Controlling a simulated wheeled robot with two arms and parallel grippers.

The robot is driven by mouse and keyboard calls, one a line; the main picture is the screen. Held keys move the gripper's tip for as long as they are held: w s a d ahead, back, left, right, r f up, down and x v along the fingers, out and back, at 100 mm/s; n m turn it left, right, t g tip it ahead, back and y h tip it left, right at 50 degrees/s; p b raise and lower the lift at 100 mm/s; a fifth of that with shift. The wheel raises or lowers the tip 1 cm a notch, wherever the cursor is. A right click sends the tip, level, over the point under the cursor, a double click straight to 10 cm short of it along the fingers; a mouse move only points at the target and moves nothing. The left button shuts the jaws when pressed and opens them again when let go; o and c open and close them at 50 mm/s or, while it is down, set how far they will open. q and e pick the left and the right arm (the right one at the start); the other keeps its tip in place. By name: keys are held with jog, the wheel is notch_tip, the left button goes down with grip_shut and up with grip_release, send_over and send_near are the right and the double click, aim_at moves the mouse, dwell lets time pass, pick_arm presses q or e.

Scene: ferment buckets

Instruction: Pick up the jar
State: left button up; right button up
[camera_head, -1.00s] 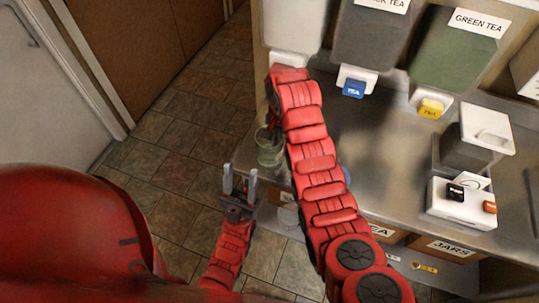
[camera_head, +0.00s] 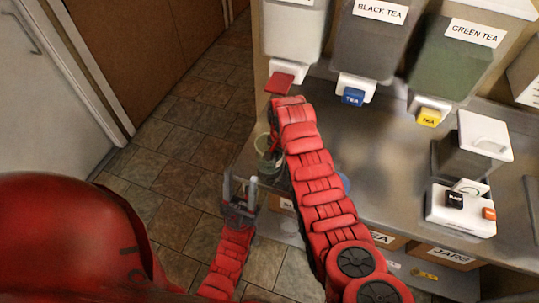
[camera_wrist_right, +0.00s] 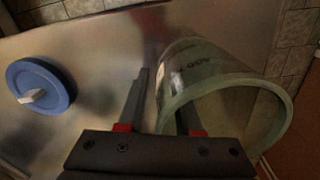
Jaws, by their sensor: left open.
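The jar (camera_head: 266,158) is clear, green-tinted glass at the counter's left end, partly hidden by my right arm in the head view. In the right wrist view the jar (camera_wrist_right: 214,78) has its round mouth towards the camera. My right gripper (camera_wrist_right: 160,98) is open at the jar's rim. One finger is outside the glass and the other appears to reach inside the mouth; I cannot tell whether they touch it. In the head view its fingers are hidden. My left gripper (camera_head: 240,186) is open and empty, below and left of the jar.
A round blue lid (camera_wrist_right: 40,84) lies on the metal counter (camera_head: 395,145). Tea dispensers (camera_head: 369,42) with coloured taps hang above it. A white and grey machine (camera_head: 462,207) stands at the right. Tiled floor (camera_head: 185,175) is open to the left.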

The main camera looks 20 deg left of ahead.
grip_shut()
dwell(1.2)
